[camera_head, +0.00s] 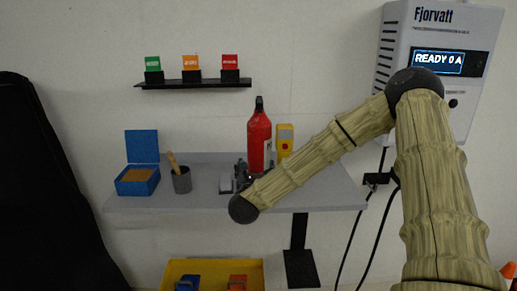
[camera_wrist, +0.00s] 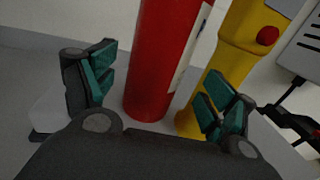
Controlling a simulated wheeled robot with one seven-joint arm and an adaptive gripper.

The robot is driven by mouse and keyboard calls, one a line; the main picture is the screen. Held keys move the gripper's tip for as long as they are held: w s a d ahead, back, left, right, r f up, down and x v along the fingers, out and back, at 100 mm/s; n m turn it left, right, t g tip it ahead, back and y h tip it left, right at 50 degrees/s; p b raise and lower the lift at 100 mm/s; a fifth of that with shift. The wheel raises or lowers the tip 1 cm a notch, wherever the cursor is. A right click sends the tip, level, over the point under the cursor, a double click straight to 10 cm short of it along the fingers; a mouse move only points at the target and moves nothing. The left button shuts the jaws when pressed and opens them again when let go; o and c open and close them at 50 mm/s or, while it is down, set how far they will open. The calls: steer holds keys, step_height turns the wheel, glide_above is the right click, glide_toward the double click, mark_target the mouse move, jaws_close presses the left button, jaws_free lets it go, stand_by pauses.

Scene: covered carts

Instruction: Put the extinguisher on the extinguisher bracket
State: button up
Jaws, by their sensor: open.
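The red extinguisher (camera_head: 259,142) with a black top stands upright on the grey shelf (camera_head: 312,197). In the wrist view the extinguisher (camera_wrist: 158,65) shows between the two fingers, with a pale label on its right side; its top is out of that frame. My gripper (camera_wrist: 158,88) is open, and its green-padded fingers are apart on either side of the extinguisher, with gaps visible. In the head view my gripper (camera_head: 241,176) is small and partly hidden by my arm, close to the extinguisher's lower left. I cannot make out the extinguisher bracket for certain.
A yellow box with a red button (camera_head: 285,141) stands close to the right of the extinguisher; the wrist view shows it (camera_wrist: 232,52) near the right finger. A grey cup (camera_head: 182,181) and an open blue box (camera_head: 138,182) stand left. A wall unit (camera_head: 395,55) hangs right.

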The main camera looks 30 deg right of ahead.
mark_target(259, 158)
steer(key=shift+x, duration=1)
steer(key=shift+f+p+x, duration=0.2)
steer(key=shift+p+x, duration=0.95)
steer(key=shift+x, duration=1.6)
steer(key=c, duration=1.5)
steer(key=shift+r, duration=0.1)
steer(key=shift+c, duration=1.1)
